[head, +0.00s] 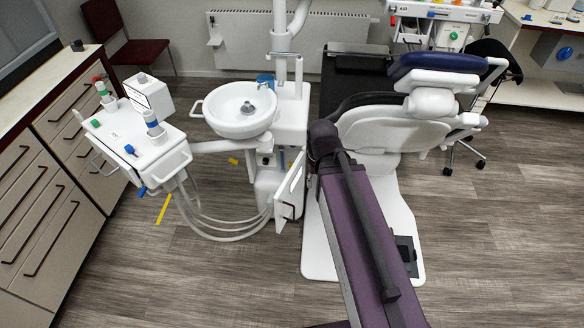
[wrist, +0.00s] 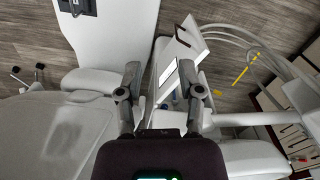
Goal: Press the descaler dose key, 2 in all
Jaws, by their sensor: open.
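My gripper (wrist: 163,80) is open and empty in the wrist view, its two grey fingers apart above the white dental unit. In the head view my purple arm reaches toward the unit and hides the gripper. The white unit body (head: 293,118) stands left of the arm, with an open white door (head: 290,191) low on its front. The door also shows in the wrist view (wrist: 184,48), just beyond the fingers. A small dark and blue panel (head: 265,158) sits on the unit's front. I cannot make out which part is the descaler dose key.
A white spittoon bowl (head: 240,108) tops the unit. A dental chair (head: 400,130) stands close on the right. An instrument tray (head: 130,130) with hanging hoses (head: 215,232) is at left, beside a drawer cabinet (head: 40,200). The floor at front left is clear.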

